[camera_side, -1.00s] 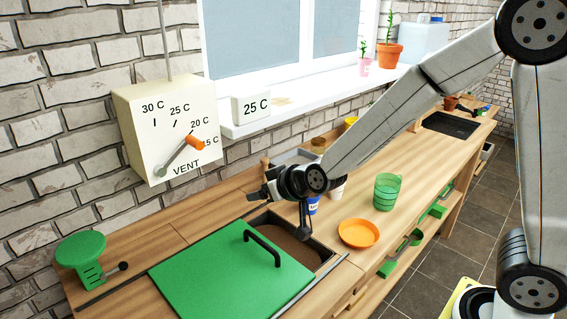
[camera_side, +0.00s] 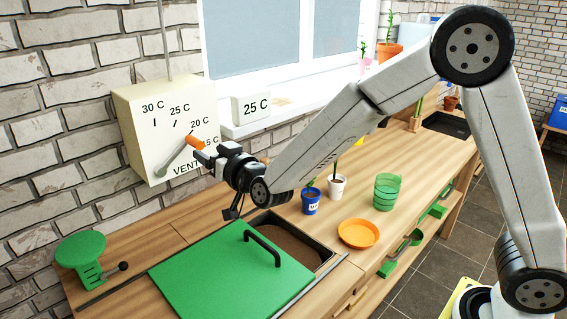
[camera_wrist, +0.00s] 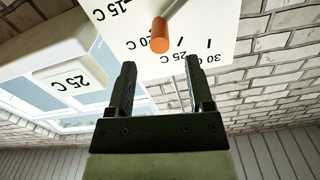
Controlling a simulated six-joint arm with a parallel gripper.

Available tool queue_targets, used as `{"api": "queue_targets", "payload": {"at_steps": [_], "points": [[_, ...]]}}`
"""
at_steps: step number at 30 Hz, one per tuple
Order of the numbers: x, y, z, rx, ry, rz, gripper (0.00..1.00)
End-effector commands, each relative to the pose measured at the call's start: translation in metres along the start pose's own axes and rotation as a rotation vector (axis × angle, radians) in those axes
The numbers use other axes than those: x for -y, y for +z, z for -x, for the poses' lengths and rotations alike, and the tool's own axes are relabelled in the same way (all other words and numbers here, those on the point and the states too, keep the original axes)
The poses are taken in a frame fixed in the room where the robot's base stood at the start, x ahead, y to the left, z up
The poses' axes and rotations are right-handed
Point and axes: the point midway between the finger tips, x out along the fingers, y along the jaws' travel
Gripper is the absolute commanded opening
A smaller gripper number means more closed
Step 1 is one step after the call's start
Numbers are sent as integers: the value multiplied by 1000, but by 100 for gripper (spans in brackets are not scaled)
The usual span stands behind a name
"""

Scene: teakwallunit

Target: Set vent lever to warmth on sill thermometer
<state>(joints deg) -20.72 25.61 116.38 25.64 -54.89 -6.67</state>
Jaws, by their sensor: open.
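The vent box (camera_side: 148,130) hangs on the brick wall, marked 30 C, 25 C, 20 C and a partly hidden 15 C. Its grey lever (camera_side: 176,158) has an orange knob (camera_side: 195,143) at the tip and points up and right, between the 20 C and 15 C marks. The sill thermometer (camera_side: 251,107) reads 25 C. My gripper (camera_side: 203,154) is just right of the knob, in front of the box. In the wrist view the open, empty jaws (camera_wrist: 160,88) face the box, with the orange knob (camera_wrist: 159,36) beyond the fingertips, not between them.
A green lid (camera_side: 225,275) with a black handle partly covers a soil bin below my gripper. A blue pot (camera_side: 311,202), a white pot (camera_side: 337,186), a green cup (camera_side: 387,191) and an orange dish (camera_side: 359,233) stand to the right. A green round-topped piece (camera_side: 82,250) stands at left.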

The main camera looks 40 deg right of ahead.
Motion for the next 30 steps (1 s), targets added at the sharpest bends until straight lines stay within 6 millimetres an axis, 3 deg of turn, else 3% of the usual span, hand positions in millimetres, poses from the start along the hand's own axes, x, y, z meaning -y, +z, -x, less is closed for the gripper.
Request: {"api": "queue_targets", "payload": {"at_steps": [21, 30], "points": [[-1, 0, -64, 0, 1, 2, 67], [-1, 0, -74, 2, 1, 2, 67]]}}
